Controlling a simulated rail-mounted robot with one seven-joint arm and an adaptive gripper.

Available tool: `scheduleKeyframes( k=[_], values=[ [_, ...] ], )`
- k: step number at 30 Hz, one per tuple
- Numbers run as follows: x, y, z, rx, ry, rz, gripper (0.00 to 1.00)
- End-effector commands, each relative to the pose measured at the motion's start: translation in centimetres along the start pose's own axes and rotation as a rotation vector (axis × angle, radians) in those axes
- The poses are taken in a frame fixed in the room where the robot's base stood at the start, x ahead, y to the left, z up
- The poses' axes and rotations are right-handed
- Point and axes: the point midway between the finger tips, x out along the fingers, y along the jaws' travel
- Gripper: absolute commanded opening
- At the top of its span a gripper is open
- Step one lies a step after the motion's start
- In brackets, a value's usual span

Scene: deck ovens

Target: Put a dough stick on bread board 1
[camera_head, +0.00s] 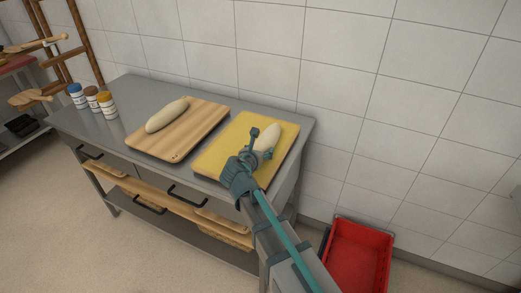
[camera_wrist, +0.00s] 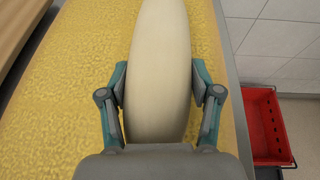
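A pale dough stick (camera_head: 264,142) is at the yellow board (camera_head: 222,142) on the right of the counter. My gripper (camera_head: 253,143) is over that board, with its fingers on both sides of this dough stick. In the wrist view, the dough stick (camera_wrist: 160,70) runs lengthwise between the two fingers (camera_wrist: 160,90), very close to both pads. Whether the pads press on it is unclear. A second dough stick (camera_head: 167,115) lies on the wooden board (camera_head: 178,141) to the left. I cannot read which board is number 1.
Several small jars (camera_head: 92,98) stand at the counter's left end. A red crate (camera_head: 357,258) is on the floor at right. A tiled wall (camera_head: 330,60) rises behind.

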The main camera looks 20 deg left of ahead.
Motion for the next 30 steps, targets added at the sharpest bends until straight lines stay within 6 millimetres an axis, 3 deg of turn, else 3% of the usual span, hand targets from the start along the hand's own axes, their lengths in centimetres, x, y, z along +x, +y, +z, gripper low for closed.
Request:
scheduleKeyframes(
  k=[1,5,17,23,30],
  values=[
    [0.0,0.0,0.0,0.000,0.000,0.000,0.70],
    [0.0,0.0,0.0,0.000,0.000,0.000,0.89],
    [-0.1,0.0,0.4,0.000,0.000,0.000,0.89],
    [-2.7,-0.1,0.2,0.000,-0.001,0.003,0.89],
    [-7.5,-0.1,0.1,-0.001,-0.001,0.003,0.89]
  ],
)
